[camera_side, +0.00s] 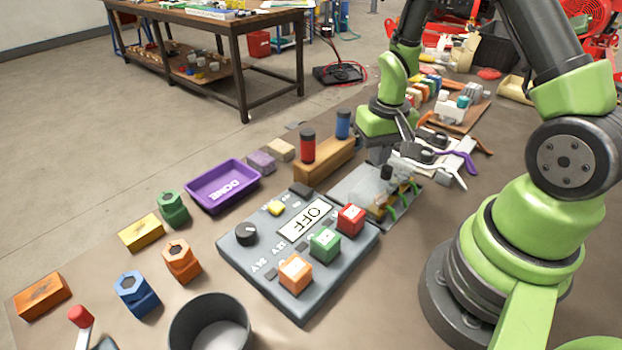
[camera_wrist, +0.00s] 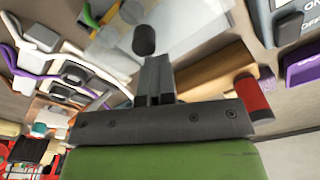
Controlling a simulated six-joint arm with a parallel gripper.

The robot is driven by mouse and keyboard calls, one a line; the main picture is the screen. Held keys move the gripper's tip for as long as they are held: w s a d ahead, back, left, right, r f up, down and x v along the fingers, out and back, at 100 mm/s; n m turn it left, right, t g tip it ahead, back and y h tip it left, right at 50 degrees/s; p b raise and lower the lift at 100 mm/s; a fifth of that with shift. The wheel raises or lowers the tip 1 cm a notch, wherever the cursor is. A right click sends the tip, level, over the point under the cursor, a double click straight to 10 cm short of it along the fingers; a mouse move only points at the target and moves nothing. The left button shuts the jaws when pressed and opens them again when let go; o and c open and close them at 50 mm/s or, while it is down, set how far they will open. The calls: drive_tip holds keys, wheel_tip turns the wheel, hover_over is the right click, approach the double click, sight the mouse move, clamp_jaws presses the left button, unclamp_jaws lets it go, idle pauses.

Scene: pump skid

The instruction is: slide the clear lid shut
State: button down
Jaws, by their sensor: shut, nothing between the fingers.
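The clear lid (camera_side: 357,184) is a flat see-through panel beside the panel marked OFF. It carries a dark round knob (camera_side: 386,172). Next to it is a grey tray (camera_side: 397,222) with green and brown parts in it, and its right part looks uncovered. In the wrist view the lid (camera_wrist: 190,25) spreads beyond the fingers, with the knob (camera_wrist: 144,40) just past their tips. My gripper (camera_side: 379,158) is shut and empty, close to the knob; it also shows in the wrist view (camera_wrist: 155,65). I cannot tell whether the fingers touch the knob.
The OFF panel (camera_side: 258,238) with coloured buttons lies left of the lid. A wooden block (camera_side: 325,163) with red and blue cylinders stands behind it. A purple DOME tray (camera_side: 222,187) sits further left. White and purple-handled tools (camera_side: 455,163) lie to the right.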

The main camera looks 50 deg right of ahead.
sight(392, 169)
drive_tip(key=shift+s+f+g, duration=0.15)
drive_tip(key=shift+s+f, duration=0.2)
drive_tip(key=shift+f, duration=0.3)
drive_tip(key=shift+s+f+g, duration=0.15)
drive_tip(key=shift+s+f, duration=0.2)
drive_tip(key=shift+f, duration=0.25)
drive_tip(key=shift+s, duration=0.9)
drive_tip(key=shift+r, duration=0.1)
drive_tip(key=shift+w+r, duration=0.25)
drive_tip(key=shift+r, duration=1.2)
drive_tip(key=shift+w+r, duration=0.2)
drive_tip(key=shift+r, duration=1.3)
